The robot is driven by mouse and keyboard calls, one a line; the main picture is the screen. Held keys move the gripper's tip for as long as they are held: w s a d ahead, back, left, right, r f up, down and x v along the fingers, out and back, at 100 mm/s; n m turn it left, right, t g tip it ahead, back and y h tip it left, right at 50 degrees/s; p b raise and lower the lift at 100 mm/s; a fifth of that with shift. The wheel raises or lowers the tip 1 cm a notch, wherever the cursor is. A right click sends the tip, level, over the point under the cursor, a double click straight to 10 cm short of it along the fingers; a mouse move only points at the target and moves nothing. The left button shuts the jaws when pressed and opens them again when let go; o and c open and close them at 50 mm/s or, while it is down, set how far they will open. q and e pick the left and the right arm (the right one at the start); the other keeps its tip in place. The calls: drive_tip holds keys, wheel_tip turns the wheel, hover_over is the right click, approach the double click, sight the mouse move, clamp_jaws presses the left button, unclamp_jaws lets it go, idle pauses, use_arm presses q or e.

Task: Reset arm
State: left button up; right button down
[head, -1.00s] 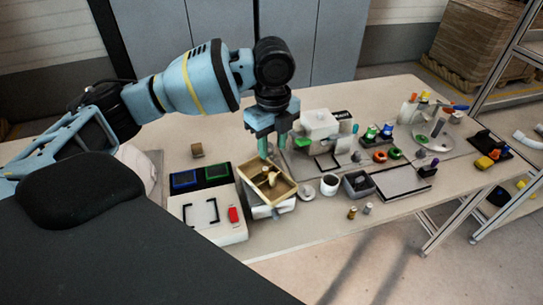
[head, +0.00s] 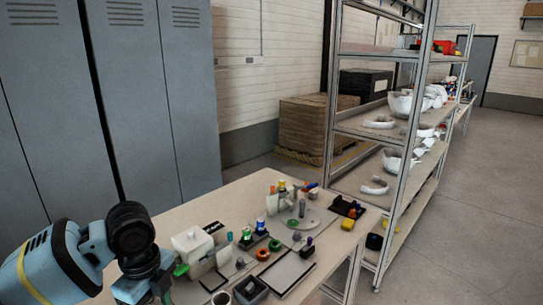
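My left arm comes in at the lower left of the head view. Its gripper (head: 150,289) points down over the left part of the table (head: 205,200). The fingertips are cut off by the bottom edge of the picture, so I cannot see whether it is open or shut, or whether it holds anything. My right gripper is not in view.
The table holds a white box-shaped device (head: 192,243), a dark bin (head: 250,291), a flat grey tray (head: 287,272) and a round plate (head: 300,217). A metal shelf (head: 375,135) with white shells stands beyond. Grey lockers (head: 150,100) stand behind; the right floor is clear.

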use_arm(q)
drive_tip(key=s+d+f+n+h, duration=0.2)
drive_tip(key=s+d+f+n, duration=0.1)
drive_tip(key=s+d+f, duration=0.4)
drive_tip(key=s+d+f+n+h, duration=0.1)
drive_tip(key=s+d+f+n, duration=0.35)
drive_tip(key=s+f, duration=0.35)
drive_tip(key=s+a+f+n+y, duration=0.1)
drive_tip(key=s+a+f+n, duration=0.2)
drive_tip(key=s, duration=0.4)
drive_tip(key=s+a+f+n+y, duration=0.1)
drive_tip(key=s+a+n, duration=0.3)
drive_tip(key=s+n, duration=0.15)
drive_tip(key=s+a+f+n+y, duration=0.1)
drive_tip(key=s+a+f+n, duration=0.2)
drive_tip(key=s, duration=0.4)
drive_tip(key=w+d+f+t+h+p, duration=0.1)
drive_tip(key=w+d+f+t, duration=0.1)
drive_tip(key=w+f+t, duration=0.4)
drive_tip(key=shift+w+d+f+t+h, duration=0.35)
drive_tip(key=shift+f+t, duration=0.35)
drive_tip(key=shift+t, duration=0.7)
